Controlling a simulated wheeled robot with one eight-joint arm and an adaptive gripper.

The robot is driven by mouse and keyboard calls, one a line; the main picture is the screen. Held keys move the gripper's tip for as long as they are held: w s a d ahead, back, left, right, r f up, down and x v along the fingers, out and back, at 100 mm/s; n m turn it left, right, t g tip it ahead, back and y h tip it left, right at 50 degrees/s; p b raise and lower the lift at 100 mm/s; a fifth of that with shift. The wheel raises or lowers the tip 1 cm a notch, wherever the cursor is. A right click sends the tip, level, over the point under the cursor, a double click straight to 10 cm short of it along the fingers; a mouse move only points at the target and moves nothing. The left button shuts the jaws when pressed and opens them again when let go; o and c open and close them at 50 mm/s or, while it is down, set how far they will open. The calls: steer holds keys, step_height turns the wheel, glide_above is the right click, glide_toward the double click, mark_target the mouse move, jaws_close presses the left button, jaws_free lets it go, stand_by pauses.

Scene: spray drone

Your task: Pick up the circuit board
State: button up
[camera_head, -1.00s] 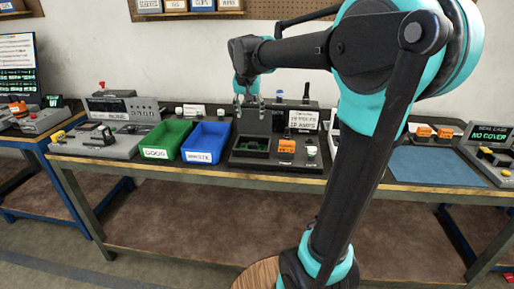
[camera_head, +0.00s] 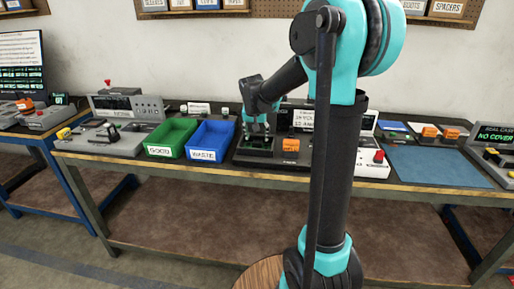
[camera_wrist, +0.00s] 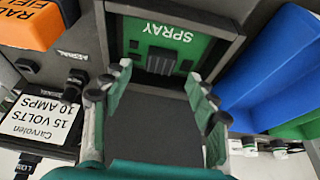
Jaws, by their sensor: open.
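The green circuit board (camera_wrist: 181,32), marked "SPRAY", lies in a dark square recess of a black test fixture (camera_wrist: 228,50), with a dark finned part (camera_wrist: 161,60) near its edge. In the head view a little of the board (camera_head: 258,144) shows below my gripper (camera_head: 257,126). In the wrist view my gripper (camera_wrist: 160,71) is open, its fingertips apart on either side of the finned part at the board's near edge. I cannot tell whether they touch the board. A dark grey panel (camera_wrist: 150,125) fills the space between the fingers.
The blue waste bin (camera_head: 209,141) and green good bin (camera_head: 170,138) stand left of the fixture. An orange block (camera_head: 291,145) and a "15 volts 10 amps" sign (camera_wrist: 40,120) stand close beside it. A blue mat (camera_head: 430,165) lies clear on the right.

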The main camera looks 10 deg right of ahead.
mark_target(257, 142)
steer(key=shift+x, duration=1.6)
steer(key=c, duration=1.3)
steer(key=shift+r, duration=0.1)
